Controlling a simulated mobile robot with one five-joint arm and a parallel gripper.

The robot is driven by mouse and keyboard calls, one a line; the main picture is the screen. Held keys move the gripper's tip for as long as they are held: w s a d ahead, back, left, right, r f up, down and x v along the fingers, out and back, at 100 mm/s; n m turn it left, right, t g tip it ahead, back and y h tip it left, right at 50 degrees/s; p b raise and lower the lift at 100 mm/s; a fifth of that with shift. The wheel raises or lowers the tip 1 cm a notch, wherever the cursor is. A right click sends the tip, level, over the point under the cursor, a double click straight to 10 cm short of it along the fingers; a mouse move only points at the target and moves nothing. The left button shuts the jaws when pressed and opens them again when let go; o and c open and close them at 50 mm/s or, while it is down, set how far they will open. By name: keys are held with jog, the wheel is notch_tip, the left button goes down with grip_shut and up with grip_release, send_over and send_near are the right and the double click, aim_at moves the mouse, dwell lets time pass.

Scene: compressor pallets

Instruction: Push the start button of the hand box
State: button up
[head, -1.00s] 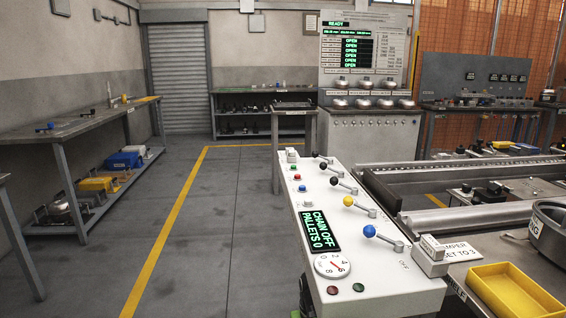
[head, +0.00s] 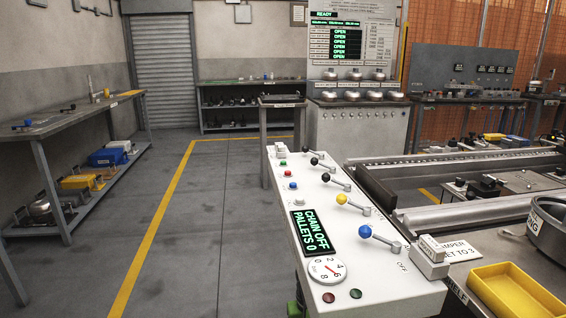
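A long white control console (head: 375,292) runs from the lower middle of the head view towards the back. A red button (head: 328,297) and a green button (head: 355,294) sit at its near edge. Small green (head: 283,163), red (head: 287,174) and blue (head: 292,186) buttons line its far left side. Its display (head: 315,232) reads CHAIN OFF, PALLETS 0. Levers with black, yellow and blue (head: 365,231) knobs stand along its right side. No label reading hand box or start is legible. My gripper is not in view.
A yellow tray (head: 516,293) lies on the bench right of the console. A small white box (head: 432,249) stands beside the blue lever. Grey floor with a yellow line (head: 160,232) is open on the left, before a workbench (head: 75,123). A test stand (head: 357,130) stands behind.

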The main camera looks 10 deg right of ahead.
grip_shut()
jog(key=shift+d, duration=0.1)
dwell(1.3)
